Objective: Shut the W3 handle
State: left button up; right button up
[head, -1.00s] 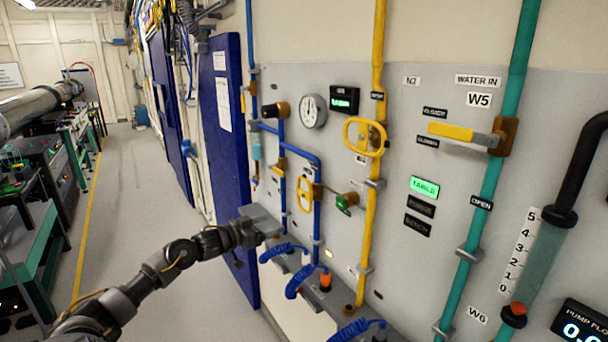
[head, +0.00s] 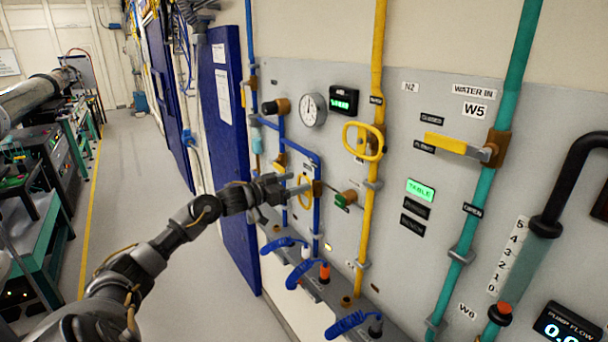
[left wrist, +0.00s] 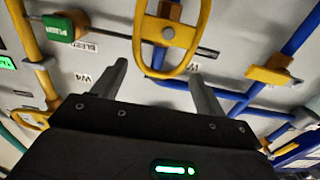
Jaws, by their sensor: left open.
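A yellow oval handle (head: 303,203) sits on a brown valve on a blue pipe. It shows large in the left wrist view (left wrist: 137,38). A small label near it there is hard to read, so I cannot confirm it is W3. My left gripper (head: 293,186) is open just in front of this handle. In the left wrist view its two fingers (left wrist: 158,72) stand apart below the loop, with nothing held between them. I cannot tell whether a fingertip touches the handle. My right gripper is not in view.
A larger yellow oval handle (head: 350,140) is on the yellow pipe (head: 370,215). Blue coiled hoses (head: 308,268) hang below.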

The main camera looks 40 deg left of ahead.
aim_at(304, 177)
pick_arm(q)
jog(key=shift+p+x, duration=0.65)
jog(key=shift+x, duration=1.45)
jog(key=c, duration=0.7)
